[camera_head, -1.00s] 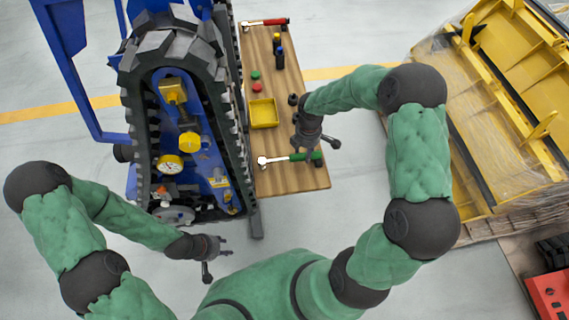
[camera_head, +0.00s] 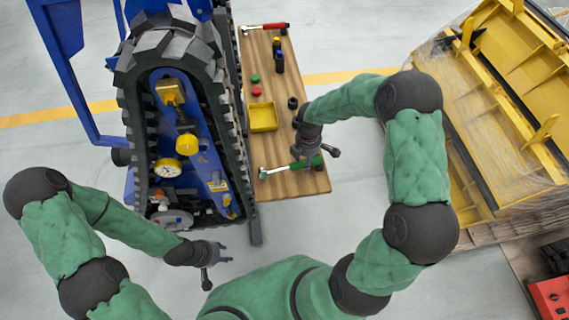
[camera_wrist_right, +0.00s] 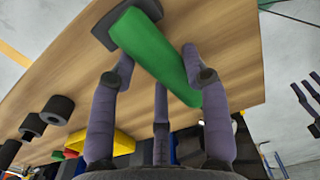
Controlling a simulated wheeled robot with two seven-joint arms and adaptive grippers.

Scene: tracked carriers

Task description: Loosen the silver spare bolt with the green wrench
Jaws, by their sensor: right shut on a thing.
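The green wrench (camera_head: 284,169) lies at a slant over the near end of the wooden table, its silver head to the left. My right gripper (camera_head: 318,155) is at its green handle, which also shows between the fingers in the right wrist view (camera_wrist_right: 155,58). The gripper is shut on this handle. My left gripper (camera_head: 220,265) is open and empty, over the floor just in front of the tracked carrier (camera_head: 140,100). I cannot make out the silver spare bolt.
On the wooden table (camera_head: 290,120) are a yellow tray (camera_head: 263,117), red and green caps, dark bottles, black cylinders and a red-handled tool (camera_head: 265,27). A yellow metal frame (camera_head: 510,90) on a pallet stands at the right. Open floor lies between.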

